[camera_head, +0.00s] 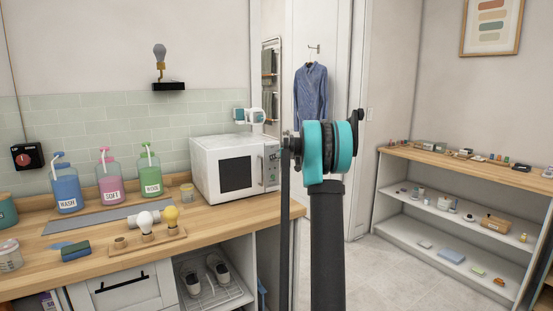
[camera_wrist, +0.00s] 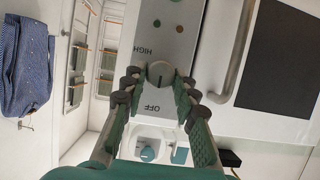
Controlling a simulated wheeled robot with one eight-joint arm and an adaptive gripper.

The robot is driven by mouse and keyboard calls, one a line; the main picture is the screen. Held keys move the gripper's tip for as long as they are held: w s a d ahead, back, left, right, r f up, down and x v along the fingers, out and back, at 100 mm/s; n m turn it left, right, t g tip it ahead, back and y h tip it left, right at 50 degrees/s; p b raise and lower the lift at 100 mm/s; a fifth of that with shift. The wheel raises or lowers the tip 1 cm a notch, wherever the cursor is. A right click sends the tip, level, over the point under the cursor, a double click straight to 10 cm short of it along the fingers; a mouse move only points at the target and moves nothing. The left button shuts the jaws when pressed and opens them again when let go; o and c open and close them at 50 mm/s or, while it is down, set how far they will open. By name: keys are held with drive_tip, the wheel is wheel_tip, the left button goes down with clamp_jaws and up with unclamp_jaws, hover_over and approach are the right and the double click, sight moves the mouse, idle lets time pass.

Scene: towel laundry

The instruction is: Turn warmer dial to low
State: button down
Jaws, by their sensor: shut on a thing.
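The warmer is a white box-shaped appliance (camera_head: 211,168) with a dark window, on the wooden counter. Its front panel (camera_wrist: 172,32) shows close up and upside down in the wrist view, with HIGH and OFF lettering. The round pale dial (camera_wrist: 160,72) has a dark pointer mark, which lies on the side of the OFF lettering. My gripper (camera_wrist: 159,80) is shut on the dial, one finger on each side. A LOW label cannot be made out. In the head view my arm covers the gripper and the dial.
Wash, soft and rinse bottles (camera_head: 109,180) and a bulb stand (camera_head: 148,244) are left of the warmer on the counter (camera_head: 220,217). A shirt (camera_head: 311,96) hangs behind my arm. A shelf unit (camera_head: 470,170) stands at the right, with clear floor before it.

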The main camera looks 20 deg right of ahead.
idle(0.3)
drive_tip(key=m+y, duration=0.1)
drive_tip(key=m, duration=0.1)
drive_tip(key=m+y, duration=0.2)
drive_tip(key=m, duration=0.1)
drive_tip(key=d+m+y, duration=0.1)
drive_tip(key=m+y, duration=0.1)
drive_tip(key=m, duration=0.1)
drive_tip(key=shift+w+f, duration=0.1)
drive_tip(key=shift+f, duration=0.15)
idle(0.3)
idle(0.4)
drive_tip(key=c, duration=1.2)
unclamp_jaws()
drive_tip(key=v, duration=1.2)
drive_tip(key=shift+d, duration=0.1)
